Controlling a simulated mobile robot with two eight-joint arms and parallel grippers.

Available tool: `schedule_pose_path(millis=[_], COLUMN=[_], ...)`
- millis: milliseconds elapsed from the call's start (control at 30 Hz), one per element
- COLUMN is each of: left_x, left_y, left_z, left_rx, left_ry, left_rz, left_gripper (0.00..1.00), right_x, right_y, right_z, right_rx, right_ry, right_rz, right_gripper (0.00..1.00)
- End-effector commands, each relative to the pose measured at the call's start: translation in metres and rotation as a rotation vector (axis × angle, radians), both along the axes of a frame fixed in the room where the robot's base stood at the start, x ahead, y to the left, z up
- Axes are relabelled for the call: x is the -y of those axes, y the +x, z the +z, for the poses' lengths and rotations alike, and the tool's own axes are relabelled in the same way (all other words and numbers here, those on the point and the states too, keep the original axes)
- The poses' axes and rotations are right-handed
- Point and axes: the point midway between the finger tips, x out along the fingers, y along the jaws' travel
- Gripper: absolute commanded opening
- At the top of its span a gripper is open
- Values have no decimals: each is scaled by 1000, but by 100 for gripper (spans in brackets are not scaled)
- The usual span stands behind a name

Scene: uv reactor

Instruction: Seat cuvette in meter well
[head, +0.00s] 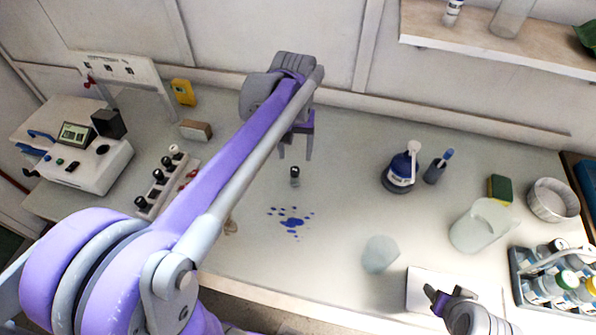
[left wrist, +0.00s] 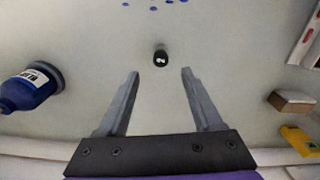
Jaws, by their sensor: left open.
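A small dark-capped cuvette (head: 295,176) stands on the bench, just in front of my left gripper (head: 295,156). In the left wrist view the cuvette (left wrist: 161,57) has a white mark like a 2 on its cap. It lies just beyond and between the line of the open, empty left fingertips (left wrist: 160,73). The meter (head: 84,160) is a white box with a green screen at the left. A dark round spot (head: 102,150) on its top may be the well. A black block (head: 109,123) sits by it. My right gripper (head: 449,299) is at the lower right; its jaw state is unclear.
Blue drops (head: 291,218) lie on the bench in front of the cuvette. A blue bottle (head: 400,176), a beaker (head: 480,226) and a bottle carrier (head: 525,290) are to the right. My left arm crosses the bench.

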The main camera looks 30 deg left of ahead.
Motion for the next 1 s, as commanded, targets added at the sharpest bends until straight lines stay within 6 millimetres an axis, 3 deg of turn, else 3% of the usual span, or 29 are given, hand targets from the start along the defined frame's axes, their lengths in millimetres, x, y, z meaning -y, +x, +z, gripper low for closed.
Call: schedule_pose_path(millis=[100, 333, 633, 933, 1000], left_x=[0, 0, -1, -1, -1], left_y=[0, 0, -2, -2, -2], left_z=[-20, -37, -78, -83, -83], left_rx=[0, 2, 2, 2, 2], left_ry=[0, 1, 1, 1, 1], left_rz=[-1, -2, -2, -2, -2], left_gripper=[67, 67, 67, 67, 54], right_x=[0, 0, 0, 0, 0], right_y=[-1, -1, -1, -1, -1], right_z=[-3, -2, -1, -2, -2], right_rx=[-2, -2, -1, -1, -1], right_ry=[0, 0, 0, 0, 0], right_rz=[0, 0, 0, 0, 0], right_gripper=[60, 60, 60, 60, 60])
